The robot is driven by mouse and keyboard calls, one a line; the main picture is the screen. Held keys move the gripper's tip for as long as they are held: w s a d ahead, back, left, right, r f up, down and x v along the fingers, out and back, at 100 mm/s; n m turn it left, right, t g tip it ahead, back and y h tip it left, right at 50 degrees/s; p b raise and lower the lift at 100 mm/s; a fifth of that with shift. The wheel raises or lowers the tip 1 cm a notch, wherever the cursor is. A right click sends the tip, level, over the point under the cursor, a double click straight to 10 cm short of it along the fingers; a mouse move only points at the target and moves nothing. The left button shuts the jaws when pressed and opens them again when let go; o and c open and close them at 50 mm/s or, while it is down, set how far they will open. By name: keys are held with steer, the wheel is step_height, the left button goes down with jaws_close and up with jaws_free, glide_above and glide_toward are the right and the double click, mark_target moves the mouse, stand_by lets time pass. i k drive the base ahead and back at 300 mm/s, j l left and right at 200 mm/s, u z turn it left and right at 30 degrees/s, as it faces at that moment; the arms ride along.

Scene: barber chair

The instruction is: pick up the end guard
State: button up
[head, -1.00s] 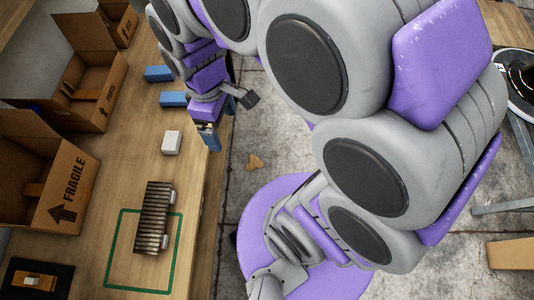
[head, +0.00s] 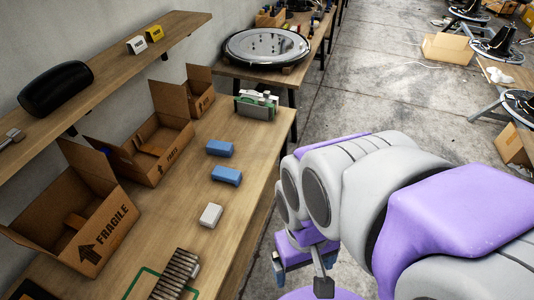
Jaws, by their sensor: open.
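No part in view is clearly marked as the end guard, and I cannot tell which one it is. Loose parts lie on the wooden bench (head: 150,235): a blue block (head: 220,148), a second blue block (head: 227,175) and a small white block (head: 210,215). A dark ribbed part (head: 175,275) lies at the bottom edge, partly cut off. A green and white part (head: 257,104) stands at the bench's far end. My gripper (head: 279,268) is open, low in the picture, beyond the bench's right edge. It is apart from all these parts, and its fingertips are only partly visible.
Open cardboard boxes (head: 105,222) line the bench's left side. A shelf (head: 110,62) above holds a black cushion (head: 54,88) and small yellow and white boxes. A round metal base (head: 266,45) sits on a farther table.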

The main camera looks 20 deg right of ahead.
mark_target(229, 175)
steer(key=i+l+u, duration=0.25)
steer(key=i+l, duration=0.2)
steer(key=l, duration=0.2)
steer(key=u, duration=1.35)
